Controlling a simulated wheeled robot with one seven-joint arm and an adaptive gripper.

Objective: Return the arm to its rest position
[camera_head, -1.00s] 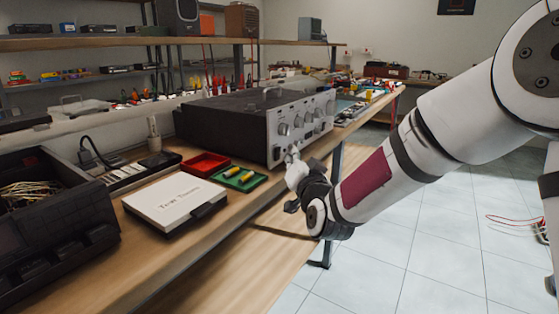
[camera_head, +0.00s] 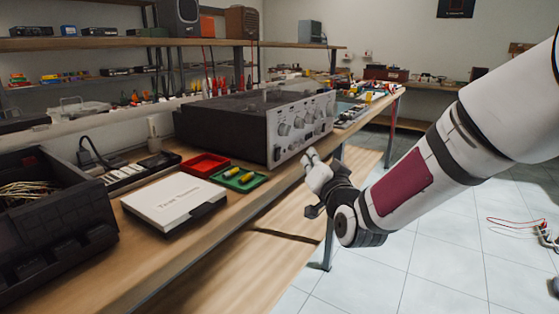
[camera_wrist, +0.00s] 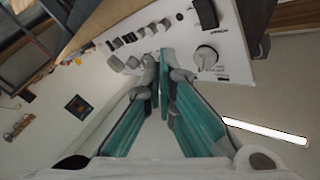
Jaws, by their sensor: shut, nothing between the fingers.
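My gripper (camera_head: 308,158) is in front of the hi-fi unit (camera_head: 299,127), just off the bench's front edge, with my arm reaching in from the right. In the wrist view my gripper (camera_wrist: 160,88) has its fingertips together with nothing between them. The hi-fi's silver front panel (camera_wrist: 228,62), with knobs, shows behind the fingertips there. A gap shows between gripper and panel in the head view.
The bench (camera_head: 150,262) holds a white case (camera_head: 174,202), a red tray (camera_head: 205,164), a green tray (camera_head: 240,180) and a black toolbox (camera_head: 50,230). A shelf (camera_head: 120,42) runs above. Tiled floor (camera_head: 385,275) is open on the right; a red cable (camera_head: 508,222) lies there.

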